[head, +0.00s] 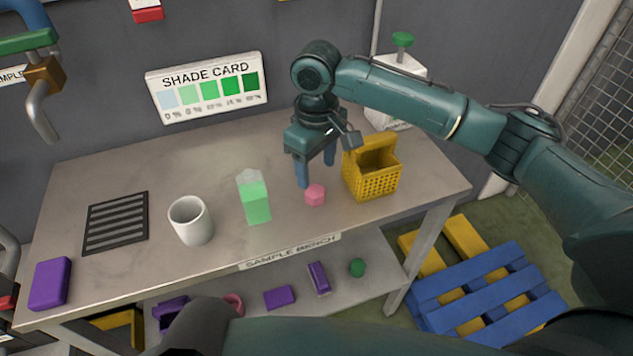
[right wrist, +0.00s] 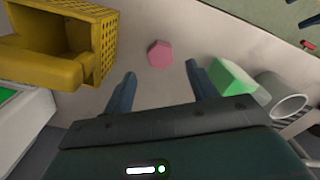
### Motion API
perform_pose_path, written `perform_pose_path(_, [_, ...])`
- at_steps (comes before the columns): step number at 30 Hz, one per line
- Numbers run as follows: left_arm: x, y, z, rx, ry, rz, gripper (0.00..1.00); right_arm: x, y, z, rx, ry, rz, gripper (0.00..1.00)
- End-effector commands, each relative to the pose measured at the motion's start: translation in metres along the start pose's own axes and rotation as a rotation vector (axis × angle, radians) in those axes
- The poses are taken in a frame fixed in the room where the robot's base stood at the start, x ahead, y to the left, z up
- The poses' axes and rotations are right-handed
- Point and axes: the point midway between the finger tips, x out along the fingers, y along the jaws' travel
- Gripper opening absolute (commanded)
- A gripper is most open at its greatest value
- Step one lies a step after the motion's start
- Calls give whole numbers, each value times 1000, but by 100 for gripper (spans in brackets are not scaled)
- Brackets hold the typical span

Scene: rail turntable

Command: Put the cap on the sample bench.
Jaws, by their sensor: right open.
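The sample bench (head: 130,260) is a grey table with a "SAMPLE BENCH" label on its front edge. A small pink faceted piece, which looks like the cap (head: 315,195), rests on the bench top left of the yellow basket. It also shows in the right wrist view (right wrist: 160,54), ahead of the fingertips and apart from them. My right gripper (head: 317,172) is open and empty, pointing down over the bench just behind the pink piece. Its two fingers show in the right wrist view (right wrist: 160,76) with nothing between them. My left gripper is not in view.
A yellow basket (head: 372,183) stands close to the right of my gripper. A green-filled container (head: 256,203), a white mug (head: 191,222), a black grate (head: 116,223) and a purple block (head: 50,284) stand to the left. A shelf (head: 350,293) below holds several small items.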

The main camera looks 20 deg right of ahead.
Motion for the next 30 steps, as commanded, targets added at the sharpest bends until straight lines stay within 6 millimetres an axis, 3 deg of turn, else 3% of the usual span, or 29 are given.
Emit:
perform_pose_path(3, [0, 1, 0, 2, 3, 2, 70, -24, -1, -1, -2, 3, 0, 58])
perform_pose_path(9, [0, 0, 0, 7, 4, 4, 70, -46, -1, 0, -1, 1, -1, 58])
perform_pose_path(30, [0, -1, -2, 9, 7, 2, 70, -50, 0, 0, -1, -1, -1, 58])
